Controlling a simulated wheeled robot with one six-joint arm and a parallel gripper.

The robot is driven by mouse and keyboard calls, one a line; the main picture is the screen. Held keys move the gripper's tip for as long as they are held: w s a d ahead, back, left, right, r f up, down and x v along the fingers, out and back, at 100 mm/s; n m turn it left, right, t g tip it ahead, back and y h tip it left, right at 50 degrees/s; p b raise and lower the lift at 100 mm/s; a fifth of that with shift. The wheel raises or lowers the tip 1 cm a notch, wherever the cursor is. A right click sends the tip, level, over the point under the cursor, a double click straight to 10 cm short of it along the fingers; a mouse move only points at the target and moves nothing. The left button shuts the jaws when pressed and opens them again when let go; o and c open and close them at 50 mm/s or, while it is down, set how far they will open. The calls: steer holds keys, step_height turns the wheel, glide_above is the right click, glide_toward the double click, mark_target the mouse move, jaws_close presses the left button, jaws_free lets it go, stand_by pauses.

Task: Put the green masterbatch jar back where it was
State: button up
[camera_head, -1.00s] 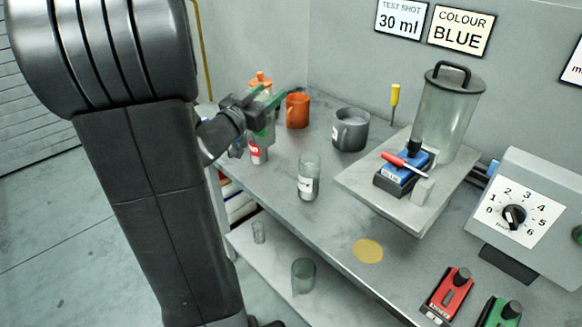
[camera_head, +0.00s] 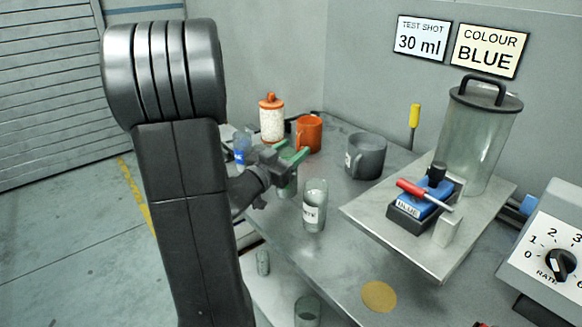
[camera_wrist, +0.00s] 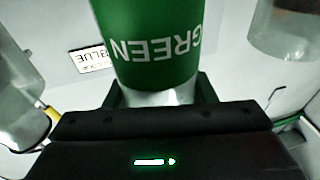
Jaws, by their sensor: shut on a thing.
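The green masterbatch jar fills the upper middle of the wrist view, its green label (camera_wrist: 155,75) reading GREEN upside down. My gripper is shut on this jar; a pale, shiny part of it shows between the dark jaws. In the head view my gripper (camera_head: 290,158) is over the left part of the bench, behind and left of the clear jar with a white label (camera_head: 315,206). The held jar is largely hidden there by the gripper, and I cannot tell whether its base touches the bench.
A blue-labelled jar (camera_head: 242,148), an orange-lidded canister (camera_head: 271,118), an orange mug (camera_head: 308,134) and a grey mug (camera_head: 366,155) stand around the gripper. A raised plate (camera_head: 375,220) carries a blue block (camera_head: 422,197) and a lidded cylinder (camera_head: 478,135). A tan disc (camera_head: 378,296) lies on bare bench.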

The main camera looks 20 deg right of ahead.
steer(key=shift+f+b, duration=0.3)
steer(key=shift+f, duration=1.3)
steer(key=shift+f, duration=0.25)
steer(key=o, duration=1.5)
steer(key=shift+r, duration=0.2)
steer(key=shift+s+a, duration=0.1)
steer(key=shift+a, duration=0.05)
steer(key=v, duration=1.1)
steer(key=shift+s+a, duration=0.25)
